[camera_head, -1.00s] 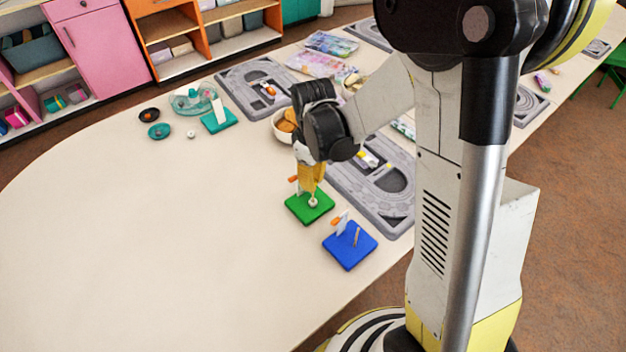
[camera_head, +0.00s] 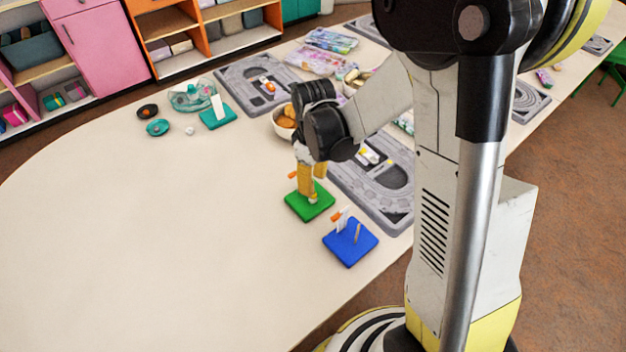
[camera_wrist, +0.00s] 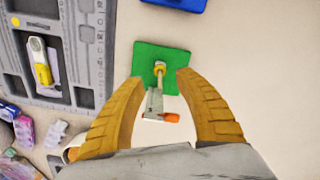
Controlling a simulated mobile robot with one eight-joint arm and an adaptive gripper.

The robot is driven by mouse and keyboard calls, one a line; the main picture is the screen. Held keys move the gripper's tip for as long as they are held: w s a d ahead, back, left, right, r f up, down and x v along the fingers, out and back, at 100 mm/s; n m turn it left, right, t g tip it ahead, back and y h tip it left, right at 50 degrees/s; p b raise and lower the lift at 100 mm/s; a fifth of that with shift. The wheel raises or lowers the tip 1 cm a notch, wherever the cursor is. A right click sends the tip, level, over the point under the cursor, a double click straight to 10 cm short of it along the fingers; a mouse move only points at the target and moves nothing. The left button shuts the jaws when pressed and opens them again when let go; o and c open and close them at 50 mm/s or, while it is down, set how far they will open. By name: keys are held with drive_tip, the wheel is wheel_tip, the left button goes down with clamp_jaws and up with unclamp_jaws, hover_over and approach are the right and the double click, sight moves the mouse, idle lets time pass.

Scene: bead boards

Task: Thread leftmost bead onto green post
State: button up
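The green board (camera_head: 300,208) lies on the table with its post (camera_wrist: 160,80) standing on it. A small pale bead (camera_head: 313,198) sits around the post low down, at the board; it also shows in the wrist view (camera_wrist: 157,67). My gripper (camera_head: 313,184) is just above the green board. In the wrist view my gripper (camera_wrist: 158,82) is open, its two yellow fingers apart on either side of the post and not touching the bead. A white card with an orange clip (camera_wrist: 170,117) stands on the same board, between the fingers.
A blue board (camera_head: 350,250) with a post and card lies close by, nearer the table edge. Dark and teal discs, a small white bead (camera_head: 190,131) and a teal stand lie far left. The left table is clear.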

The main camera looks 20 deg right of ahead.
drive_tip(key=shift+r, duration=0.1)
wheel_tip(320, 180, up, 12)
idle(0.5)
